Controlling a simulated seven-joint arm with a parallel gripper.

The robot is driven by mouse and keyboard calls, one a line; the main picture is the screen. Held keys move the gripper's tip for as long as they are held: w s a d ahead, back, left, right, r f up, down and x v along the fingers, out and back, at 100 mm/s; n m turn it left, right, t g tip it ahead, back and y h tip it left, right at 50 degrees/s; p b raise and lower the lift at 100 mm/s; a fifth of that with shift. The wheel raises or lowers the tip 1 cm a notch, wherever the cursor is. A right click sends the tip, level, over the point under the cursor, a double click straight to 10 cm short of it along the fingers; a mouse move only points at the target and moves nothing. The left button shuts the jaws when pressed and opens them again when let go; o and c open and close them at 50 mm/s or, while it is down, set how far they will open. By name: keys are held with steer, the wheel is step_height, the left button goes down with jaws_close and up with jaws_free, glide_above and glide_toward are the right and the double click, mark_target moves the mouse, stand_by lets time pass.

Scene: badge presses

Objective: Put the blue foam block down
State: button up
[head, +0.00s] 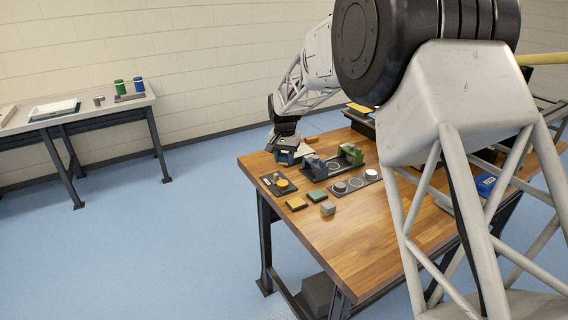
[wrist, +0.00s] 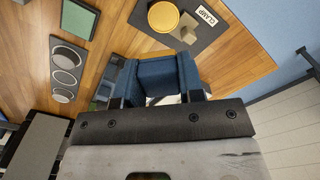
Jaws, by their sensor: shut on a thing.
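My gripper (head: 287,155) is over the far left corner area of the wooden table in the head view. In the wrist view, my gripper (wrist: 158,92) is shut on the blue foam block (wrist: 158,72), which sits between the two fingers. In the head view only bits of blue show at the fingertips, and the block is mostly hidden there. I cannot tell whether the block touches the tabletop.
A dark tray (head: 267,179) with a yellow disc (head: 282,184) lies close to my gripper. A blue press (head: 314,167) and green press (head: 351,155) stand to the right. A yellow pad (head: 296,203), green pad (head: 317,195) and grey cube (head: 328,208) lie nearer. The front tabletop is clear.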

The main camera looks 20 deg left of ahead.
steer(key=s+d+f, duration=0.1)
steer(key=s+d, duration=0.5)
steer(key=s, duration=0.3)
steer(key=s+d+f, duration=0.2)
steer(key=s+d, duration=0.4)
steer(key=s, duration=0.4)
steer(key=s+d+f, duration=0.2)
steer(key=s+d, duration=0.4)
steer(key=s, duration=0.4)
steer(key=shift+f, duration=0.25)
steer(key=shift+w, duration=0.1)
glide_above(309, 220)
steer(key=shift+a+f, duration=0.1)
steer(key=shift+f, duration=0.6)
steer(key=shift+f, duration=1.8)
steer(key=shift+f, duration=0.15)
